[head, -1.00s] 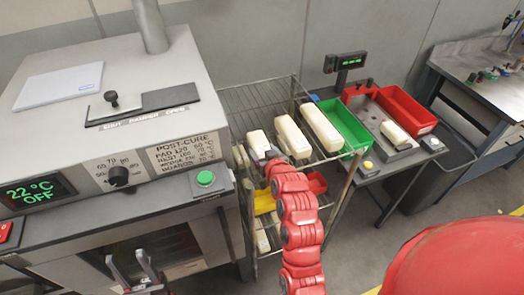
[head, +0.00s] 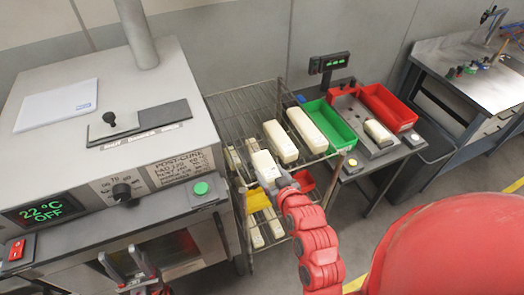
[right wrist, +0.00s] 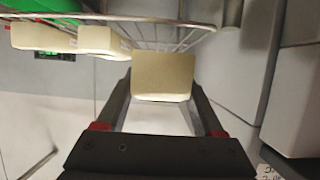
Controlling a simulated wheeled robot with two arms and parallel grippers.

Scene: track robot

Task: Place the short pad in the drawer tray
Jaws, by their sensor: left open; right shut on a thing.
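My right gripper (head: 276,184) is shut on a short cream pad (head: 265,166) at the front of the wire rack's top shelf. In the right wrist view this pad (right wrist: 163,76) sits between the two fingers, its end face towards the camera. I cannot tell whether it still touches the shelf. My left gripper (head: 137,272) is open and empty in front of the oven, low at the left. I cannot make out a drawer tray for certain; the oven's glazed front (head: 172,252) is partly behind my left gripper.
Two longer cream pads, one in the middle (head: 281,142) and one at right (head: 307,131), lie beside the held pad on the wire rack (head: 232,121). More pads lie lower. Green (head: 331,124) and red (head: 388,107) bins stand on the side table. Floor at right is clear.

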